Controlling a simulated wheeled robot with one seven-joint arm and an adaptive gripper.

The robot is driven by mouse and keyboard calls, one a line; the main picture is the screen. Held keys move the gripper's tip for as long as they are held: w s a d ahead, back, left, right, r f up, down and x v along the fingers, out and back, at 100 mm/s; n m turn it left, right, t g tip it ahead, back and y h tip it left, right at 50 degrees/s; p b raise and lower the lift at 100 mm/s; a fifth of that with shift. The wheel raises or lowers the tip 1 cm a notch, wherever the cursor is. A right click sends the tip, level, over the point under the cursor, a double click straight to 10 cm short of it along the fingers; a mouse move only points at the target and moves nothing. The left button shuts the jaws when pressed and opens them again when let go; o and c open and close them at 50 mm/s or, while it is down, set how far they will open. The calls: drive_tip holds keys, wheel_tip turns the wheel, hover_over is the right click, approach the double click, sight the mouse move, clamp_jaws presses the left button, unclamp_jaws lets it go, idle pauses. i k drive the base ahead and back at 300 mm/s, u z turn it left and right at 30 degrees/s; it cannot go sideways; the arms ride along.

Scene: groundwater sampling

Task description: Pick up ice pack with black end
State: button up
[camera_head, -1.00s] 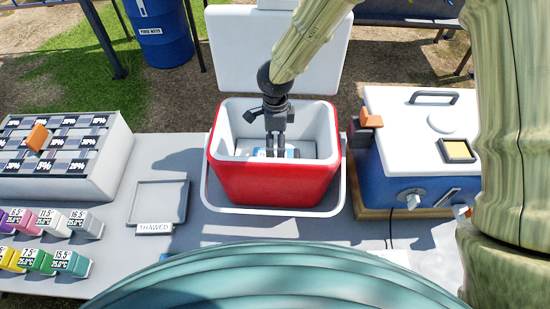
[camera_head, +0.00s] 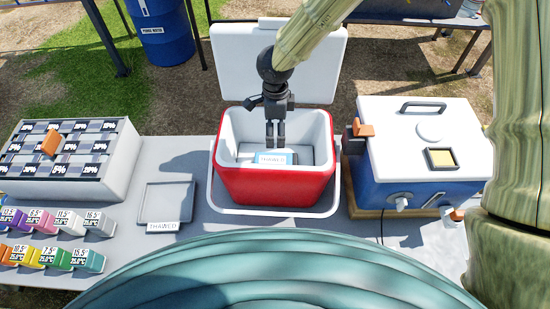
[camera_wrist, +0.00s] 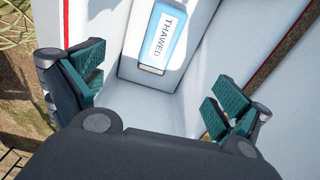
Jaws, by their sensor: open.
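One ice pack (camera_head: 272,159) lies inside the open red cooler (camera_head: 275,186). It is blue with a white label reading "THAWED", and a dark end shows at its right in the head view. My gripper (camera_head: 275,146) points down over the cooler, above the ice pack. In the wrist view my gripper (camera_wrist: 155,88) is open and empty, its green-padded fingers wide apart.
The cooler's white walls surround the pack closely, and its lid (camera_head: 278,65) stands open behind. A grey tray (camera_head: 168,203) marked "THAWED" is left of the cooler. A blue-and-white box (camera_head: 420,135) stands right. Several coloured labelled blocks (camera_head: 50,256) are at left.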

sight(260, 157)
drive_tip(key=k, duration=1)
